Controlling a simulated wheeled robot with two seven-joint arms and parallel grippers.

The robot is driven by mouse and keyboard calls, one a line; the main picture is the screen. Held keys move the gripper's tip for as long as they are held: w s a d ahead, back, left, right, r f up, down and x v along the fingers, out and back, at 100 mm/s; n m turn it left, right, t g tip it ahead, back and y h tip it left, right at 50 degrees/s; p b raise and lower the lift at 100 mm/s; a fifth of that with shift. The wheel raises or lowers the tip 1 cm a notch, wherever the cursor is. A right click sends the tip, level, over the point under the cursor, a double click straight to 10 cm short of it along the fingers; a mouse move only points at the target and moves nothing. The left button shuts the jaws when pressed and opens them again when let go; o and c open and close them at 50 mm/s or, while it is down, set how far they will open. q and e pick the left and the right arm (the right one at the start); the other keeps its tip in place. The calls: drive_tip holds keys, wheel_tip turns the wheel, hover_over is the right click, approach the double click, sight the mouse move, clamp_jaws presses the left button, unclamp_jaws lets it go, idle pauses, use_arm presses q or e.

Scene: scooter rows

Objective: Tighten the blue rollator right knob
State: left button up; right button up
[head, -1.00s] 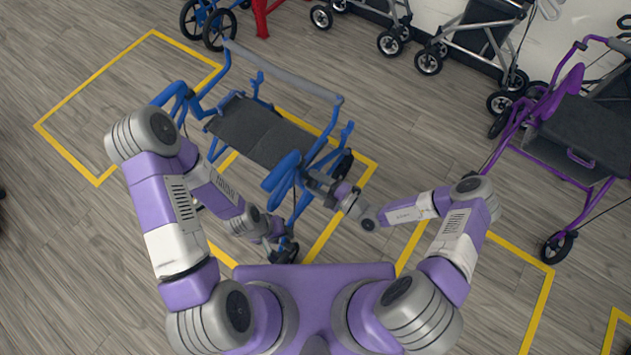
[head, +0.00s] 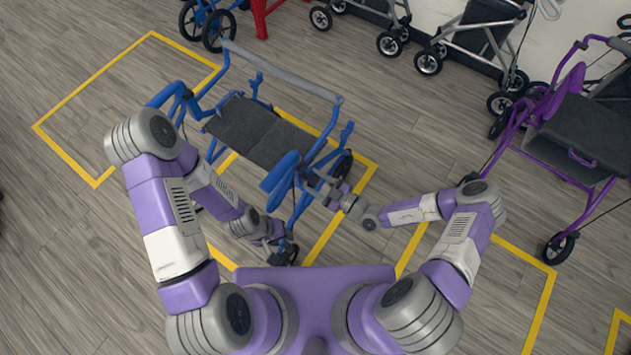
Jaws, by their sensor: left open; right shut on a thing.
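The blue rollator (head: 255,130) stands in front of me, with a black seat and a grey bar across its back. My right gripper (head: 316,178) reaches in from the right at the rollator's near right upright, just beside its blue handle (head: 281,173). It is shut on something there. The right knob is too small and too covered by the gripper to make out. My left gripper (head: 283,252) is open and low, by the rollator's near front wheel and lower leg.
Yellow floor lines (head: 60,150) mark bays around the rollator. A purple rollator (head: 570,140) stands at the right. Grey and black rollators (head: 485,50) line the back wall. A red frame (head: 262,18) stands at the back.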

drive_tip(key=shift+m, duration=0.4)
drive_tip(key=o, duration=1)
drive_tip(key=shift+c, duration=0.2)
drive_tip(key=p+v, duration=0.1)
drive_tip(key=v, duration=0.6)
drive_tip(key=shift+s+d, duration=0.2)
drive_tip(key=shift+d, duration=0.05)
